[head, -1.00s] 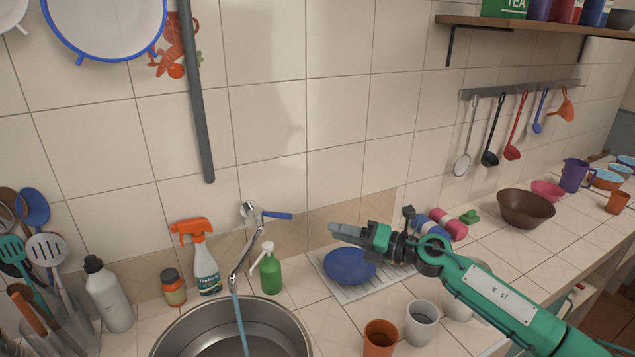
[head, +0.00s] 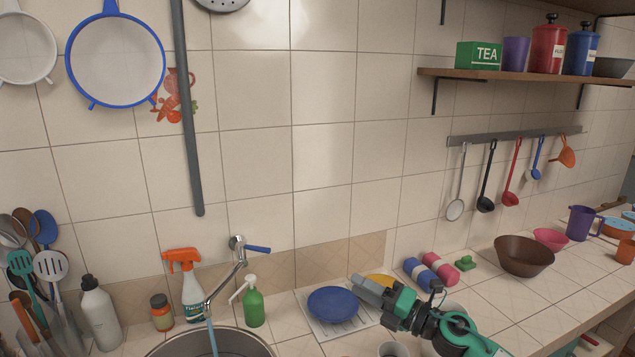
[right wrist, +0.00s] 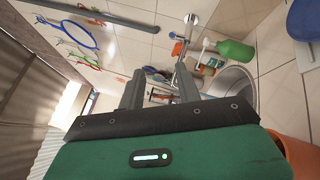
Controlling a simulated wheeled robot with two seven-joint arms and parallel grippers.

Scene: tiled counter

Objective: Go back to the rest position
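My right gripper (head: 362,284) is in the lower middle of the head view, its grey fingers pointing left and up beside the blue plate (head: 333,304). In the right wrist view its two fingers (right wrist: 160,88) stand apart with nothing between them. My left gripper is not in view. The faucet (head: 228,272), with a blue lever, stands left of the gripper, and a blue stream of water falls from it into the metal sink (head: 232,340).
A green soap bottle (head: 254,307) and an orange-topped spray bottle (head: 191,292) stand behind the sink. A grey-white cup (head: 393,350) is below my gripper. A brown bowl (head: 524,257) is farther right. A shelf (head: 520,75) and hanging ladles (head: 486,203) are on the wall.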

